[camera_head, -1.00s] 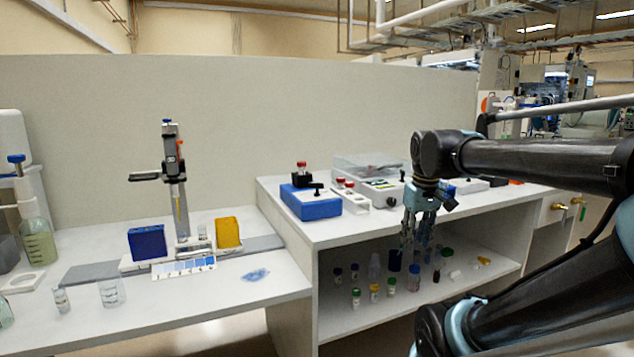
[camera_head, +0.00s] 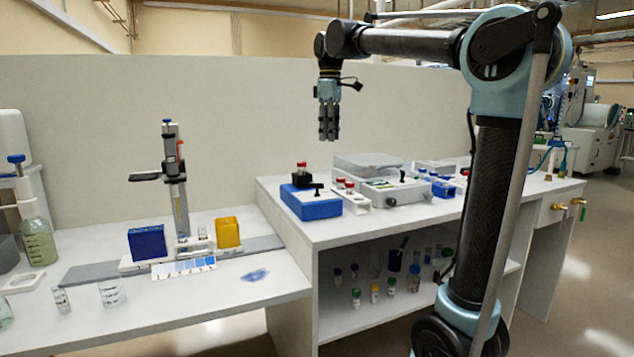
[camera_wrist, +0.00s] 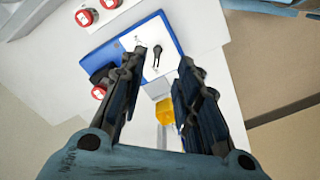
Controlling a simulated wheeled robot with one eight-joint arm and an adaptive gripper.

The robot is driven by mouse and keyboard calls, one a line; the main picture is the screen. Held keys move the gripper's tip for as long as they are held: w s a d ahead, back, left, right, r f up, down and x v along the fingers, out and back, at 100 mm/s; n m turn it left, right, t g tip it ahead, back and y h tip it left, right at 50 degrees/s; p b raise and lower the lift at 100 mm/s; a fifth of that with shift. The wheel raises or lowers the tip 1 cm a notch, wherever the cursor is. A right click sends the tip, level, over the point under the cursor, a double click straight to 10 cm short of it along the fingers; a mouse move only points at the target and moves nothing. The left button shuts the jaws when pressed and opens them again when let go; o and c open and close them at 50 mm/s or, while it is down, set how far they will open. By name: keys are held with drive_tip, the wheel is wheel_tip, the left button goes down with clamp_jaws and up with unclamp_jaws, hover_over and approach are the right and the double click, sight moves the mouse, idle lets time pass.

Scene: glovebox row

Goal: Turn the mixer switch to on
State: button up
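The mixer is a blue box (camera_head: 311,204) on the raised white bench in the head view, with a black holder and red-capped vial (camera_head: 301,170) at its back. Its small black switch lever (camera_head: 317,188) stands on top. In the wrist view the blue box (camera_wrist: 117,48) lies beyond the fingers, and the black lever (camera_wrist: 157,54) shows on a white panel between the fingertips. My gripper (camera_head: 328,138) points down, above and slightly right of the mixer, clear of it. The wrist view shows the gripper (camera_wrist: 161,60) open, with nothing between its fingers.
A white rack with red-capped vials (camera_head: 349,197) stands right beside the mixer, and a grey device (camera_head: 396,191) is farther right. A lower bench on the left holds a yellow box (camera_head: 228,232). Several small bottles stand on the shelf below. A partition wall (camera_head: 230,100) rises behind.

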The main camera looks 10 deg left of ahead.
drive_tip(key=a+r+n, duration=0.1)
drive_tip(key=a+r, duration=0.1)
drive_tip(key=a, duration=0.2)
approach(316, 185)
drive_tip(key=f, duration=0.5)
drive_tip(key=w+f, duration=0.1)
drive_tip(key=f, duration=0.2)
drive_tip(key=shift+a, duration=0.1)
clamp_jaws()
